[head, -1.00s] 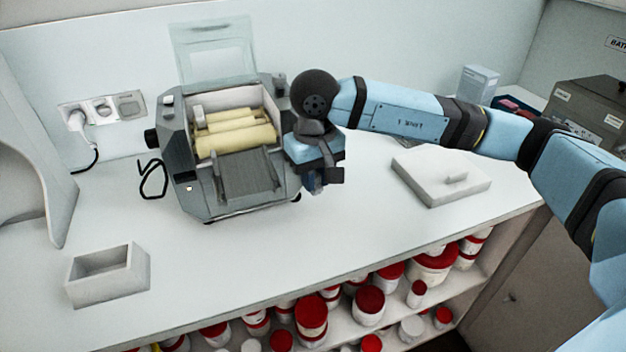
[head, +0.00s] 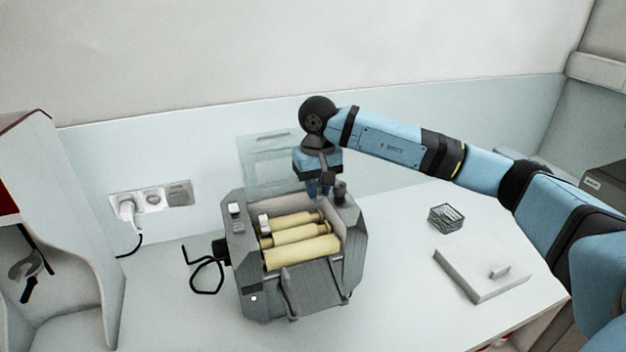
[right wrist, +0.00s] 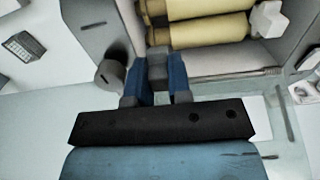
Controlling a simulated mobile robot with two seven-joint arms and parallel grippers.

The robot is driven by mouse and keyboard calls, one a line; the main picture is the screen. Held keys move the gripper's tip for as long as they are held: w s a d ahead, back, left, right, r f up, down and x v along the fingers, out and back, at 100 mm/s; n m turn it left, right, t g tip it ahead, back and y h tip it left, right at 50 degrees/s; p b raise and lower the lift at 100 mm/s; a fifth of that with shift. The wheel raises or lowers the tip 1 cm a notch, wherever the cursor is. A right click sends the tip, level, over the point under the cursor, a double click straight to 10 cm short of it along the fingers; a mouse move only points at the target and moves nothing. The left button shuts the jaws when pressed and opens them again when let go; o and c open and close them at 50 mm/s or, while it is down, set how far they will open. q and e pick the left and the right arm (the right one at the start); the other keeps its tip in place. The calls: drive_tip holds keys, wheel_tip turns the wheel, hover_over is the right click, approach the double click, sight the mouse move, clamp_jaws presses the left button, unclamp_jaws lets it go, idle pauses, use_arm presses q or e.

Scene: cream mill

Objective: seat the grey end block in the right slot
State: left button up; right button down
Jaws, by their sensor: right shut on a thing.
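The mill (head: 357,245) stands on the bench with its cream rollers (head: 303,252) lying across it. My right gripper (head: 320,192) is over the mill's back right corner. In the right wrist view its blue fingers (right wrist: 157,80) are shut on the grey end block (right wrist: 157,62). The held block is close to the rollers' right ends; I cannot tell whether it touches the mill. The right slot is not clearly visible from here. A white block (head: 264,223) sits at the rollers' left end and also shows in the right wrist view (right wrist: 268,18). My left gripper is out of view.
A dark round knob (right wrist: 110,73) on the mill is right beside the fingers. A clear panel (head: 265,160) rises behind the mill. A wire basket (head: 446,217) and a white slab with a handle (head: 480,268) lie to the right, with bare bench between.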

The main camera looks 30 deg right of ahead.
sight(318, 202)
drive_tip(key=shift+w+f, duration=0.1)
drive_tip(key=shift+f, duration=0.2)
drive_tip(key=shift+s+f, duration=0.1)
drive_tip(key=shift+s, duration=0.15)
drive_tip(key=shift+s+f, duration=0.1)
drive_tip(key=shift+f, duration=0.15)
drive_tip(key=shift+f+b, duration=0.35)
drive_tip(key=shift+f, duration=0.95)
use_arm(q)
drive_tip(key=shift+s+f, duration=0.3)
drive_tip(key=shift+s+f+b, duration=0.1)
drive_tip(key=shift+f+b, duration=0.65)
use_arm(e)
drive_tip(key=shift+f, duration=0.1)
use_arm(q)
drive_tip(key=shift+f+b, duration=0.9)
use_arm(e)
drive_tip(key=shift+a+f, duration=0.1)
drive_tip(key=shift+f, duration=0.55)
